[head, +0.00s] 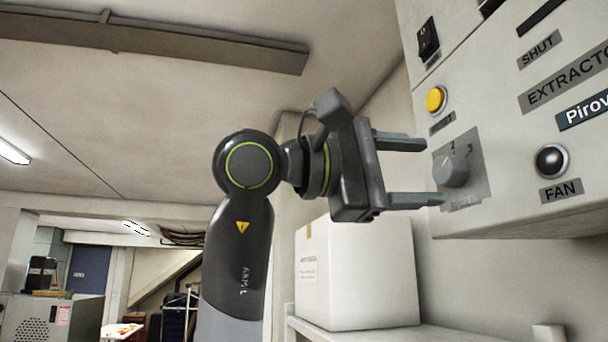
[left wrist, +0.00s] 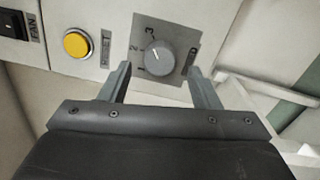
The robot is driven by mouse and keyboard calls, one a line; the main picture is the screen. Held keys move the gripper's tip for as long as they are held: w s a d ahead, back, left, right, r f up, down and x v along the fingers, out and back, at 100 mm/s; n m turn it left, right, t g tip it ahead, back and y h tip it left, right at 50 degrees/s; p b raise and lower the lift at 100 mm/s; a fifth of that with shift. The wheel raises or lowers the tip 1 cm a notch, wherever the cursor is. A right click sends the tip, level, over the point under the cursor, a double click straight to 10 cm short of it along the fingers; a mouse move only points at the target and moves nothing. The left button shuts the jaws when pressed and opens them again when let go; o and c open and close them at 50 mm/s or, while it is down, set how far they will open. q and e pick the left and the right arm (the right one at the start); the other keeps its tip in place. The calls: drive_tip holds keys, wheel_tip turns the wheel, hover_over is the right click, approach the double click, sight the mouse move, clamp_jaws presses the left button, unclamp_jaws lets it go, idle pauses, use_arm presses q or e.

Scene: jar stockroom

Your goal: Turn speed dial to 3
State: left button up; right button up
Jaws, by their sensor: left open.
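The speed dial (head: 452,171) is a round grey knob on a darker grey plate on the light panel. In the head view I read 2 and 3 beside it. In the left wrist view the dial (left wrist: 158,57) shows a small pale mark facing up and slightly left, roughly towards the 3; its exact setting is too small to tell. My left gripper (head: 434,171) is open in front of the panel. Its fingers lie on either side of the dial, the tips close to it. Whether they touch it I cannot tell. My right gripper is not in view.
A yellow button (head: 436,100) and a black switch (head: 428,39) sit above the dial. A white box (head: 356,272) stands on a shelf (head: 440,336) below my gripper.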

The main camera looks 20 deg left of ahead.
use_arm(q)
drive_tip(key=b+v, duration=0.4)
drive_tip(key=v, duration=1.1)
drive_tip(key=shift+b, duration=0.35)
drive_tip(key=shift+f, duration=0.1)
